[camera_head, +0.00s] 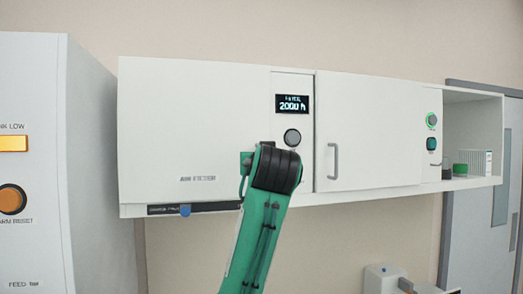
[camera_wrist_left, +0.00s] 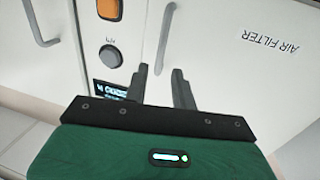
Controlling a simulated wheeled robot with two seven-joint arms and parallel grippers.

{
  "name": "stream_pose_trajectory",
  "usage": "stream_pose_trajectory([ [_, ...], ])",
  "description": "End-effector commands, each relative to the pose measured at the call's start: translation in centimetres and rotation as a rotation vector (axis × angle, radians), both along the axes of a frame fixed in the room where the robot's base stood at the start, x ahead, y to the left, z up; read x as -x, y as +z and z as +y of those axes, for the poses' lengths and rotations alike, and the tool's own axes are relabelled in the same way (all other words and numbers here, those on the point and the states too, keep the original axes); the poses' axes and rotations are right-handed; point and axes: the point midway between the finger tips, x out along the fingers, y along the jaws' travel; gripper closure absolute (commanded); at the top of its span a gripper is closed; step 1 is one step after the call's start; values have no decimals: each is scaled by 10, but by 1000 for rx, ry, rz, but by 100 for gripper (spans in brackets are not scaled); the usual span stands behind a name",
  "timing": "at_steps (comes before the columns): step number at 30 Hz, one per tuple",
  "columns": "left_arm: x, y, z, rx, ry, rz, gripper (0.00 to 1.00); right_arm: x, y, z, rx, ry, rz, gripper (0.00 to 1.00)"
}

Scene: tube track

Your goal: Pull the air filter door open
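The air filter door (camera_head: 185,120) is the wide white left panel of the wall cabinet and looks closed. In the left wrist view the door (camera_wrist_left: 240,80) shows with its label upside down. Its grey bar handle (camera_wrist_left: 166,35) runs along the door's edge; in the head view my arm hides it. My left gripper (camera_wrist_left: 160,70) is open, with one dark fingertip on each side of the handle's end in the picture. I cannot tell whether they touch it. In the head view my green arm hides the fingers. My right gripper is in neither view.
Beside the door is a panel with a display (camera_head: 292,104) and a round knob (camera_head: 292,137). A second door (camera_head: 375,130) with its own handle (camera_head: 334,161) is to the right, then an open shelf (camera_head: 470,182). A white machine (camera_head: 35,120) stands close on the left.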

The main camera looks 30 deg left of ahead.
Motion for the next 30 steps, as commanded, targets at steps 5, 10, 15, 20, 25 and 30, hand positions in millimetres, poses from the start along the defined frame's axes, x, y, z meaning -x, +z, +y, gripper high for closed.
stream_pose_trajectory([
  [5, -28, 4, 22, 0, 2, 5, 74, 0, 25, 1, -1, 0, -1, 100],
  [10, -46, 2, 36, 0, 1, 3, 74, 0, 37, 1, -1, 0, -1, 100],
  [15, -55, 1, 44, 1, 0, 1, 74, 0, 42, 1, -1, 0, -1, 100],
  [20, -57, -1, 45, 1, -1, -1, 74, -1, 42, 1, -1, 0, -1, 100],
  [25, -57, -1, 45, 0, -1, 0, 74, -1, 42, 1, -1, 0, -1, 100],
  [30, -57, -1, 45, 0, -1, 0, 100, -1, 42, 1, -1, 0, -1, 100],
])
